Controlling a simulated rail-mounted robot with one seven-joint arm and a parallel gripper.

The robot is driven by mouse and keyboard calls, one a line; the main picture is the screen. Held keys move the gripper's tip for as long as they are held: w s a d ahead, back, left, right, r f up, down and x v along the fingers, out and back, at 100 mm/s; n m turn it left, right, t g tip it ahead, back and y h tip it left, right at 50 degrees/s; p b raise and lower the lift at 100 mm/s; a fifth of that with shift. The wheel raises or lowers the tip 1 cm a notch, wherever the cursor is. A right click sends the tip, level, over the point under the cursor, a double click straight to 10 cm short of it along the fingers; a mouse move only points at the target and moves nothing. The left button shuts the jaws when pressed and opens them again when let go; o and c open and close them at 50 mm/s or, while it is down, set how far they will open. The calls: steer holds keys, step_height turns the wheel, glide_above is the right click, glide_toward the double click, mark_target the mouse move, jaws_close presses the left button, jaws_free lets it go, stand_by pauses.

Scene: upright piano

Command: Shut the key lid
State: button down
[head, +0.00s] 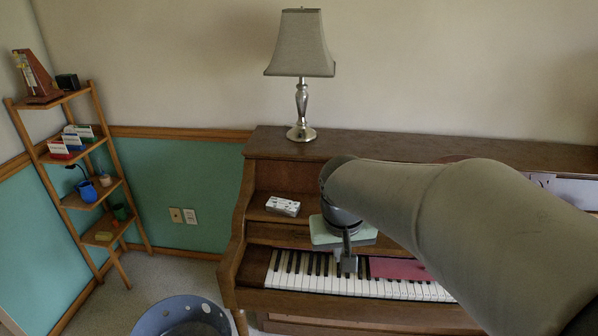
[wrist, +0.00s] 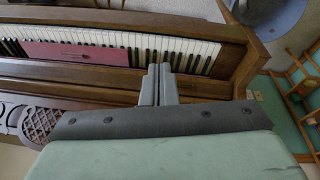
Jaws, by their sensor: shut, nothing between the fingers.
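The piano's black and white keys (head: 300,273) are uncovered in the head view, so the key lid stands open. A wooden board behind the keys (head: 275,231) looks like the lid, though my arm hides much of it. It also seems to show as the brown strip below the keys in the wrist view (wrist: 95,82). My gripper (head: 348,268) is shut and empty, its fingers pointing down at the back of the keys. In the wrist view the fingertips (wrist: 160,70) lie over the keys' back edge; I cannot tell whether they touch anything.
A flat red-pink item (head: 400,269) lies on the keys right of my gripper. A small white box (head: 283,206) sits on the ledge above. A lamp (head: 301,100) stands on the piano top. A shelf (head: 100,195) stands left, and a blue-grey bin (head: 180,318) is on the floor.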

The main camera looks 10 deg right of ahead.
steer(key=s+f+g, duration=0.1)
steer(key=s+f, duration=0.1)
steer(key=s, duration=0.4)
steer(key=s+a+f+n+g+y, duration=0.1)
steer(key=s+f, duration=0.2)
steer(key=s, duration=0.3)
steer(key=shift+s+f, duration=0.25)
steer(key=shift+s, duration=0.05)
steer(key=c, duration=1.8)
jaws_free()
steer(key=shift+s+a+f+n+g+b, duration=0.1)
steer(key=shift+s+f+n+g+b, duration=0.2)
steer(key=shift+s+f+g+b, duration=0.4)
steer(key=n+t+h+b, duration=0.6)
steer(key=t+h+b, duration=0.3)
steer(key=h+b, duration=0.45)
glide_toward(304, 237)
steer(key=shift+h, duration=0.45)
steer(key=x, duration=0.5)
steer(key=p+x, duration=0.1)
steer(key=x, duration=0.2)
steer(key=shift+w+a+f, duration=0.1)
steer(key=shift+w+f, duration=0.05)
steer(key=shift+f, duration=0.25)
jaws_close()
